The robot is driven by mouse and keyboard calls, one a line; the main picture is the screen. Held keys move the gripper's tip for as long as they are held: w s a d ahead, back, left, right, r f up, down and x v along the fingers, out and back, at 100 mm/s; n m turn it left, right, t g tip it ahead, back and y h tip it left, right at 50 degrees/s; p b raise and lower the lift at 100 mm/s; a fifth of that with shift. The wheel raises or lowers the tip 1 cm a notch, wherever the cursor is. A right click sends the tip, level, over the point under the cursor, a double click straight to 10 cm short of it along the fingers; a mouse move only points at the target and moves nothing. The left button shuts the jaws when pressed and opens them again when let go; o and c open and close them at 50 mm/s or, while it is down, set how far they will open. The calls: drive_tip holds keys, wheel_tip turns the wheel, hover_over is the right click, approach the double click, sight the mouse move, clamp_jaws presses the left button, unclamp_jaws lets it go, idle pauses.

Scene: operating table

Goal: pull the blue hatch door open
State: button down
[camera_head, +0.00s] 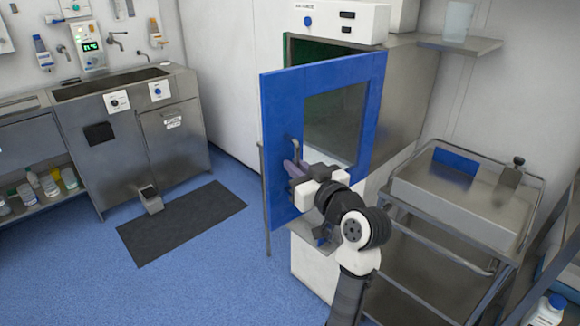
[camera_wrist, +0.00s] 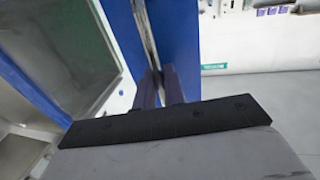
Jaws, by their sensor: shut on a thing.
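The blue hatch door (camera_head: 280,200) has a framed window and stands swung out from the cabinet opening, which shows a green inner edge at the top. A metal handle (camera_head: 296,150) is on the door's left side. My gripper (camera_head: 294,169) is at that handle, shut on it; the contact is partly hidden by the gripper body. In the wrist view, the two dark fingers (camera_wrist: 160,88) close around the metal handle (camera_wrist: 148,40) in front of the blue door (camera_wrist: 177,35). The window shows at the left of that view.
A metal trolley (camera_head: 455,205) stands close on the right of my arm. A metal sink unit (camera_head: 125,130) is at the back left, with a dark mat (camera_head: 180,222) on the floor before it. The blue floor (camera_head: 215,285) left of the door is clear.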

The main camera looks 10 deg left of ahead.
drive_tip(key=shift+s+d, duration=0.5)
drive_tip(key=shift+d, duration=0.4)
drive_tip(key=c, duration=1.6)
unclamp_jaws()
drive_tip(key=shift+c, duration=0.2)
drive_tip(key=b+v, duration=0.3)
drive_tip(key=v, duration=1.1)
drive_tip(key=shift+b, duration=0.35)
drive_tip(key=shift+w+a, duration=0.1)
drive_tip(key=shift+a, duration=0.1)
